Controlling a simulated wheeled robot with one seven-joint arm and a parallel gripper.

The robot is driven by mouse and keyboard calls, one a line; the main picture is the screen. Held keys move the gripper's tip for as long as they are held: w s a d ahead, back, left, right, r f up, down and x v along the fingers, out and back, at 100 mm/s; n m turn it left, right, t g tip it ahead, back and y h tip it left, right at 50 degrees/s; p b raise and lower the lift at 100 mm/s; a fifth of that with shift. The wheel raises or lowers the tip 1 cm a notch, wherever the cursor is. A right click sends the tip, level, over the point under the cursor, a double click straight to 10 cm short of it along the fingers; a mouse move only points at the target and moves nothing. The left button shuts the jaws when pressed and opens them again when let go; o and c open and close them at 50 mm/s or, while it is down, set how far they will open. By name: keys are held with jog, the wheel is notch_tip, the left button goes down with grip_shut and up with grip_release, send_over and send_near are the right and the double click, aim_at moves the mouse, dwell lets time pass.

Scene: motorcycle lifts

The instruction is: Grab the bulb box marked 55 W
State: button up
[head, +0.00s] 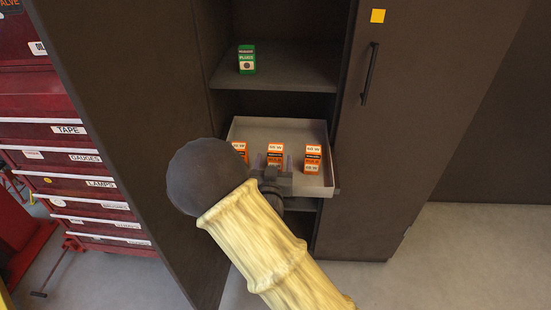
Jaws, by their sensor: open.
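Three orange boxes with white label bands stand in a row in a grey pull-out tray (323,182) of the dark cabinet. The left box (241,149) is partly hidden behind my arm. The middle box (275,151) is upright, with its lower part covered by my gripper. The right box (312,160) is upright and fully in view. The labels end in W, but the numbers are too small to read surely, so I cannot tell which is 55 W. My gripper (271,170) is open, close in front of the middle box; whether it touches is hidden.
A green box (247,60) stands on the shelf above the tray. The cabinet's right door (430,110) is shut and its left door (130,110) stands open. A red tool chest (75,165) with labelled drawers is at the left. Floor is clear at the right.

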jog(key=shift+w+d, duration=0.1)
jog(key=shift+w, duration=0.85)
jog(key=c, duration=1.1)
jog(key=shift+s, duration=0.1)
